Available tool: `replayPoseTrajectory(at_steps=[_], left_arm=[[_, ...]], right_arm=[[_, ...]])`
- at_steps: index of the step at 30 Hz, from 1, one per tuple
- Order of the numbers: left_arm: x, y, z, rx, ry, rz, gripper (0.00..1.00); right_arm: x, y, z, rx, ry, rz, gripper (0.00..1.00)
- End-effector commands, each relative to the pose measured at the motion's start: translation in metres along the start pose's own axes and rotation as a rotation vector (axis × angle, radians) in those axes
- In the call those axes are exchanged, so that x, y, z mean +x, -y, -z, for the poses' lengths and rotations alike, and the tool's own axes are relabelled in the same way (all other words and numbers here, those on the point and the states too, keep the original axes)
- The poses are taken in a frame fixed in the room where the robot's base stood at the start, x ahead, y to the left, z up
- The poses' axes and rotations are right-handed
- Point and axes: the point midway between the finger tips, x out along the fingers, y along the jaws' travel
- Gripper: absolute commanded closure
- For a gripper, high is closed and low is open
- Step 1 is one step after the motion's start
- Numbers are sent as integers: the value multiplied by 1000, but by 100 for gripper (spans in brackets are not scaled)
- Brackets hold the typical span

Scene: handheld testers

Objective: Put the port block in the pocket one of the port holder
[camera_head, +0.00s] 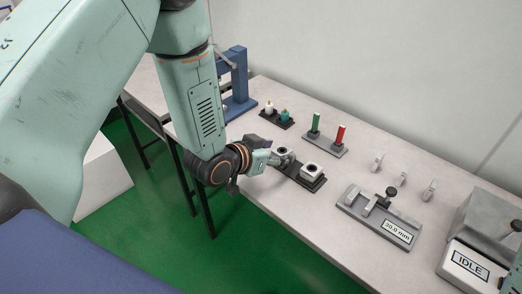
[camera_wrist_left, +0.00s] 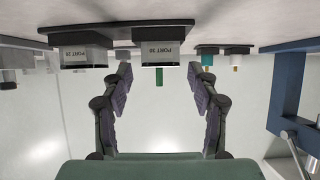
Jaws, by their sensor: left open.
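Two pale blocks with dark round openings stand on a dark tray (camera_head: 318,184), which looks like the port holder; its pockets cannot be made out. One block (camera_head: 313,170) is nearer the tray's right end, the other (camera_head: 283,151) is beside my left gripper (camera_head: 279,161). In the left wrist view, which is upside down, a block labelled about "PORT 30" (camera_wrist_left: 156,58) is ahead between the fingers, and a similar labelled block (camera_wrist_left: 76,58) is to its left. My left gripper (camera_wrist_left: 159,80) is open and empty, apart from both blocks. My right gripper is out of view.
A small dark rack with a white and a teal piece (camera_head: 277,118) and a grey stand with green and red pins (camera_head: 324,142) lie behind. A blue frame (camera_head: 238,80) stands back left.

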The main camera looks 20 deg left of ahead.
Motion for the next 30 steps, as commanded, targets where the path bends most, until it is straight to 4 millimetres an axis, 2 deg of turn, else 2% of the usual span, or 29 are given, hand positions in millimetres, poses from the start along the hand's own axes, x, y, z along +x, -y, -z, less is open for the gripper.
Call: replayPoseTrajectory(at_steps=[3,9,16,25,28,30], left_arm=[[-28,1,2,-6,0,2,40],[-64,0,2,-7,0,1,40],[-83,1,1,-2,0,1,40],[-88,0,0,0,1,-1,40],[-89,-4,-18,-20,55,0,40],[-92,-11,-50,-54,154,3,40]], right_arm=[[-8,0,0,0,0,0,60],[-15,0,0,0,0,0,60],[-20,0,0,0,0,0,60],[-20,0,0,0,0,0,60],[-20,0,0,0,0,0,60],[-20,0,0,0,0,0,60]])
